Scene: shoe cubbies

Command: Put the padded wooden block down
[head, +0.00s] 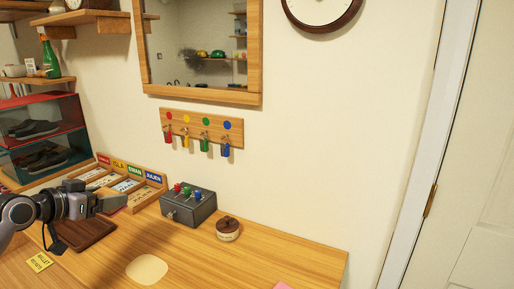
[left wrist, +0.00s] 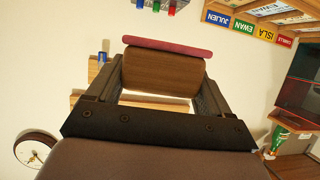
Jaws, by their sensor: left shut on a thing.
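The padded wooden block (left wrist: 163,76) is brown wood with a dark red pad (left wrist: 168,46) on its far side. My left gripper (left wrist: 158,98) is shut on it, with one finger on each side. In the head view my left gripper (head: 92,204) comes in from the left, with the block (head: 110,201) at its tips. The block appears held above the wooden counter (head: 235,262), near the name-labelled tray; the exact height is hard to tell. My right gripper is not in view.
A name-labelled tray (head: 154,178) stands against the wall. A grey box with coloured knobs (head: 189,209) and a round lidded pot (head: 228,230) stand to the right. A brown tray (head: 85,233) and a yellow note (head: 39,262) lie below the gripper. The front right counter is mostly clear.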

